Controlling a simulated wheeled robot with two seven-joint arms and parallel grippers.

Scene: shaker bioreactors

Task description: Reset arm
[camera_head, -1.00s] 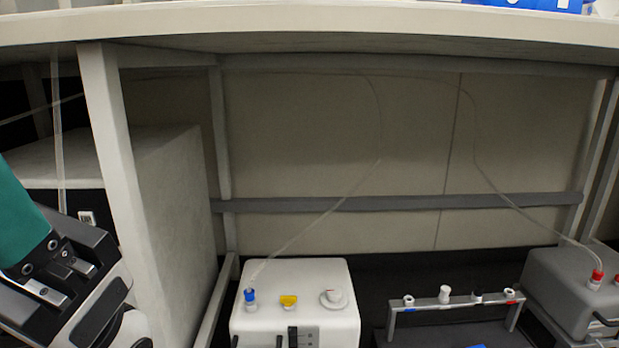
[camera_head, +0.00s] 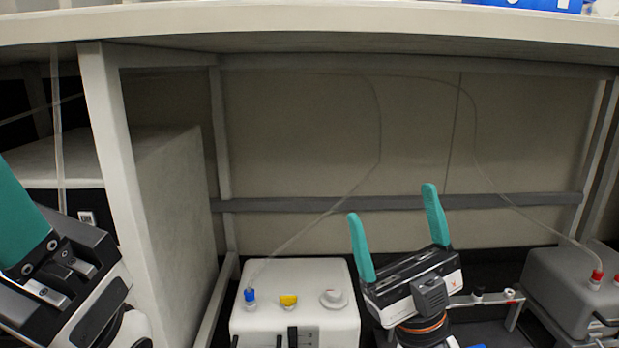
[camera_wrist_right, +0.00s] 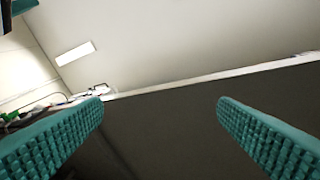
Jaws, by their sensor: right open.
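My right gripper (camera_head: 391,224) stands at the lower right of the head view with its two teal fingers pointing up and spread apart. It is open, and nothing is between the fingers. In the right wrist view the ribbed fingers (camera_wrist_right: 160,115) are wide apart with only a dark surface and a pale surface beyond. My left gripper (camera_head: 20,225) shows at the left edge of the head view, with a teal finger partly cut off by the frame. Whether it is open or shut cannot be seen.
A white bioreactor box (camera_head: 296,317) with blue, yellow and white caps stands left of my right gripper. A grey box (camera_head: 571,287) with red caps is at the right. A rack bar (camera_head: 470,299) is partly hidden behind my right gripper. The bench top (camera_head: 300,25) overhangs above.

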